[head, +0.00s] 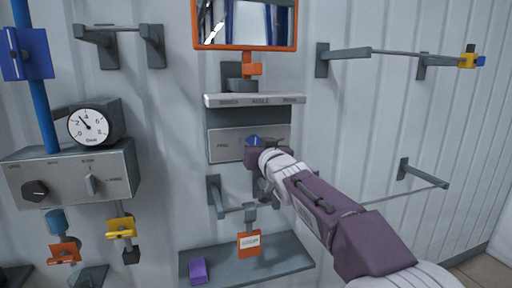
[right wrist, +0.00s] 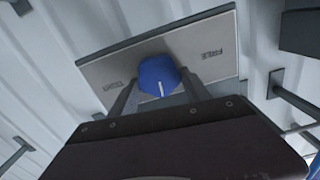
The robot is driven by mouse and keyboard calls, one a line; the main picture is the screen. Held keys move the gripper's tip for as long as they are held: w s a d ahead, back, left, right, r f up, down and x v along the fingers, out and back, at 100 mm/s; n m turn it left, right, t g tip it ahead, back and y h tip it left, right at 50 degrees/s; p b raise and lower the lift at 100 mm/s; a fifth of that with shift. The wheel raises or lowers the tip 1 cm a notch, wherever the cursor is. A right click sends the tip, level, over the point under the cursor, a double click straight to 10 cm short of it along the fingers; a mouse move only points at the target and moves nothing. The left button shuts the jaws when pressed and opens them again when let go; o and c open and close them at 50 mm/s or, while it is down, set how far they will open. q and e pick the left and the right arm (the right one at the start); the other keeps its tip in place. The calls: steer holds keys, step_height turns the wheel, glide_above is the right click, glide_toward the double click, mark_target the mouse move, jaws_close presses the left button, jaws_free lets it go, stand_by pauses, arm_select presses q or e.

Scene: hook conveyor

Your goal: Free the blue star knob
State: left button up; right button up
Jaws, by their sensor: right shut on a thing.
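The blue star knob (head: 253,140) sits on a grey panel (head: 279,132) below the shelf marked "ANGLE". In the right wrist view the blue knob (right wrist: 158,77) has a white pointer line that points down toward my gripper. The words "FREE" and "TIGHT" show on the panel (right wrist: 205,50) at either side of it. My right gripper (head: 257,149) reaches up to the knob from below right. In the right wrist view its two fingers (right wrist: 160,95) stand on either side of the knob, shut on it. My left gripper is in neither view.
An orange-framed mirror (head: 246,46) hangs above the shelf (head: 254,100). Below are a hook with an orange tag (head: 249,243) and a grey ledge (head: 270,262) with a purple block (head: 198,270). A gauge (head: 88,126) and control box (head: 70,176) are at left. Rails stick out at right.

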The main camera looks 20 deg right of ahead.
steer(key=shift+f, duration=0.1)
stand_by(0.4)
steer(key=o, duration=1.4)
steer(key=shift+c, duration=0.2)
steer(key=s, duration=0.9)
steer(key=shift+d, duration=0.15)
